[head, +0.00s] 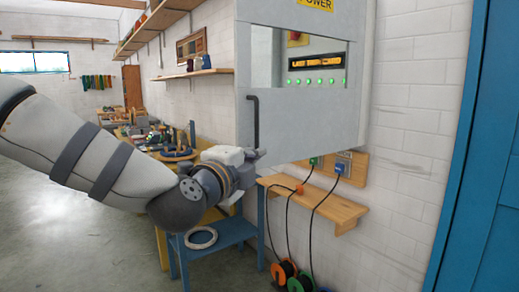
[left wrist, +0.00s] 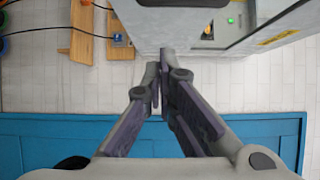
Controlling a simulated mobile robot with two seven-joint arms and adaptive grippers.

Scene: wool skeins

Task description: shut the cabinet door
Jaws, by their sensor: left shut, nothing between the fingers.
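The grey cabinet (head: 302,120) is on the white brick wall, with a yellow POWER label at its top. Its door front has a window onto a panel with green lights and a dark vertical handle (head: 252,122) near the left edge. I cannot tell for certain how far the door stands from the cabinet frame. My left gripper (head: 259,153) is just below the handle, at the door's lower left corner. In the left wrist view its fingers (left wrist: 162,75) are together and empty, close to the grey cabinet body (left wrist: 185,35). My right gripper is in neither view.
A wooden wall shelf (head: 325,207) with cables and plugs is below the cabinet. A blue stool (head: 225,235) and a cluttered workbench are at left. A blue door (head: 490,190) is at right. Cable reels lie on the floor.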

